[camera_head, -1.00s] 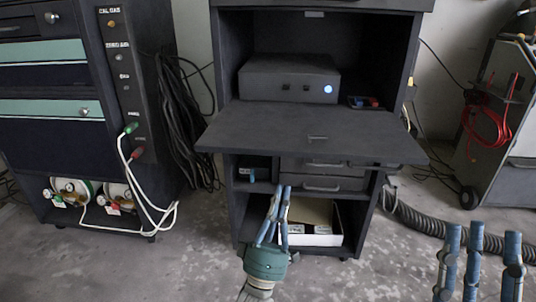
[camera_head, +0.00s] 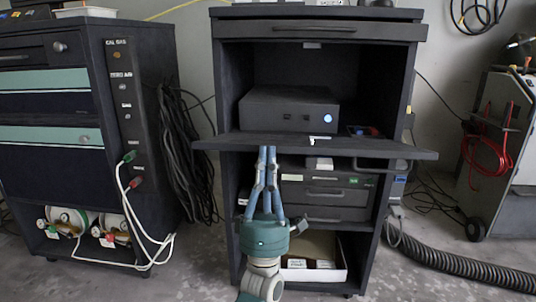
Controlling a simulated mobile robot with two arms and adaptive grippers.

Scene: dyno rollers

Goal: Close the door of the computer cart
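The computer cart (camera_head: 228,80) is a dark cabinet in the middle of the head view. Its fold-down door (camera_head: 365,147) stands out toward me, close to level and seen almost edge-on, with a small catch near its front edge.
A black computer box (camera_head: 290,110) with a blue light sits on the shelf behind the door. Drawers (camera_head: 325,192) and an open lower shelf lie below. A gas cabinet (camera_head: 55,165) with hoses stands left. A ribbed hose (camera_head: 450,262) crosses the floor at right.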

